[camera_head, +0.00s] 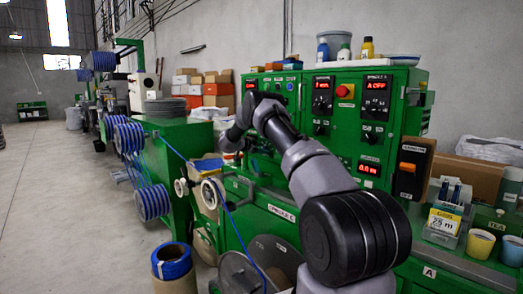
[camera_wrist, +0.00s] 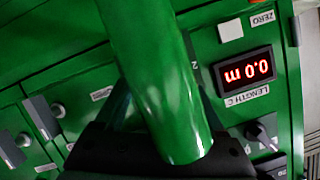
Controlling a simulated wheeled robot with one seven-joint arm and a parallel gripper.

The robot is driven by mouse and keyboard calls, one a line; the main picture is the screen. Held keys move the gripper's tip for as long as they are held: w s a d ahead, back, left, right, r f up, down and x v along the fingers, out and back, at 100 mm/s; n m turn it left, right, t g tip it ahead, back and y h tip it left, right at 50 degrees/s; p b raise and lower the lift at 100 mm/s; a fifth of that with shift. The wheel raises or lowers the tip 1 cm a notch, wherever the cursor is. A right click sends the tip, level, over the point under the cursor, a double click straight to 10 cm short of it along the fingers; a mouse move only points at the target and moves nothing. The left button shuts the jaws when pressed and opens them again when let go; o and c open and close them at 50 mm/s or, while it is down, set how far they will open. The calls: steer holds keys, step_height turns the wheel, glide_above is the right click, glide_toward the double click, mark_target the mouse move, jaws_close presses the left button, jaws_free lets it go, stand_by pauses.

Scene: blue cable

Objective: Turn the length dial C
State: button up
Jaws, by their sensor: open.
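The length dial C is a dark knob (camera_wrist: 262,132) at the lower right of the wrist view, which shows the panel upside down. Beside it are the "LENGTH C" label (camera_wrist: 246,95) and a red display (camera_wrist: 245,70) reading 0.0 m. In the head view the knob (camera_head: 369,137) sits above the display (camera_head: 369,168). My gripper (camera_head: 230,154) is left of the dial in the head view, apart from it and small. In the wrist view its dark body (camera_wrist: 95,155) fills the bottom; the fingertips are hidden. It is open.
A thick green tube (camera_wrist: 155,75) crosses close before the wrist camera. Other panel knobs and displays (camera_head: 322,96) are near the dial. Blue cable (camera_head: 235,225) runs at the left. Cups (camera_head: 480,242) and a small box (camera_head: 445,220) stand at right.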

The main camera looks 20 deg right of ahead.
steer(key=v, duration=1)
steer(key=shift+s+a+r, duration=0.2)
steer(key=shift+a, duration=0.05)
steer(key=shift+f, duration=0.15)
